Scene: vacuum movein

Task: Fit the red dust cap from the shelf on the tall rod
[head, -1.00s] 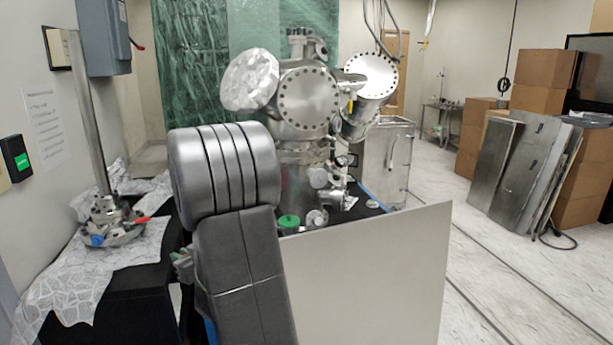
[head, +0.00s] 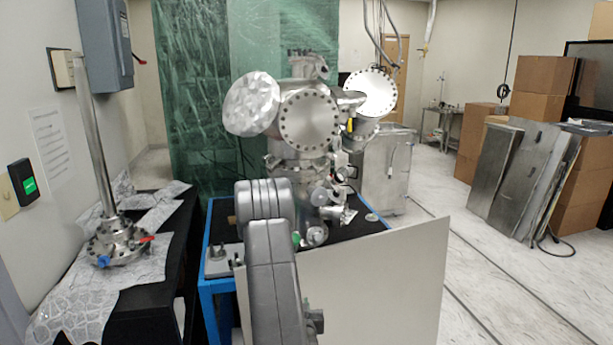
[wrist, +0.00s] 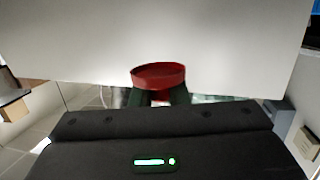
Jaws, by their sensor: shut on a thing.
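A red dust cap (wrist: 158,75) shows in the wrist view, held in the dark fingers of my gripper (wrist: 158,95). The gripper is shut on the cap, in front of a plain white panel. In the head view, a tall metal rod (head: 97,140) stands at the left on a round flanged base (head: 119,243). The rod's upper end is near a grey wall box. My arm fills the lower middle of the head view. The gripper and cap are hidden there. The rod does not show clearly in the wrist view.
A white panel (head: 375,285) stands at the front right of my arm. A steel vacuum chamber (head: 307,122) is behind my arm on a blue-framed table (head: 208,282). A black table (head: 150,310) with crumpled foil is under the rod base.

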